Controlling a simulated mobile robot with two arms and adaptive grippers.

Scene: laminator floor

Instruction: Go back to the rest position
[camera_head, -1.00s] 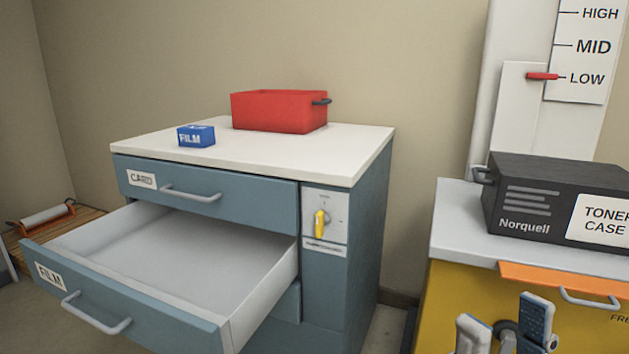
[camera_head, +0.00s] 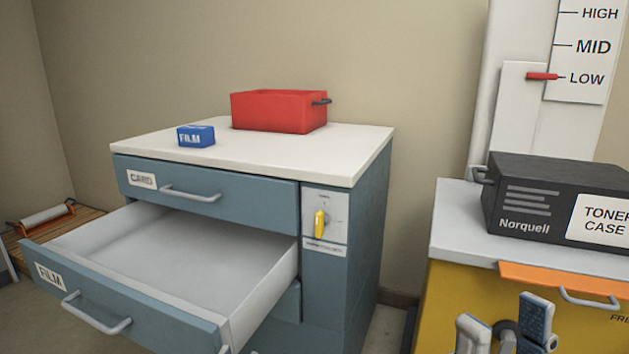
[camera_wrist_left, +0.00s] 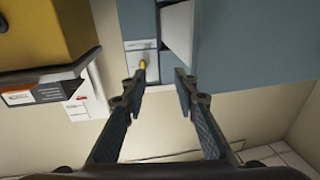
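My left gripper (camera_wrist_left: 156,82) shows in the left wrist view with its two fingers apart and nothing between them. The blue cabinet front and its yellow knob lie beyond its fingertips. My right gripper (camera_head: 505,331) is at the bottom edge of the head view, in front of the yellow cabinet. Its fingers are apart with nothing seen between them; its lower part is cut off by the frame.
The FILM drawer (camera_head: 190,268) stands pulled out and looks empty. The CARD drawer (camera_head: 215,187) is shut. A blue FILM box (camera_head: 196,136) and red bin (camera_head: 278,112) stand on the cabinet top. A black toner case (camera_head: 530,196) sits on the right cabinet (camera_head: 452,285).

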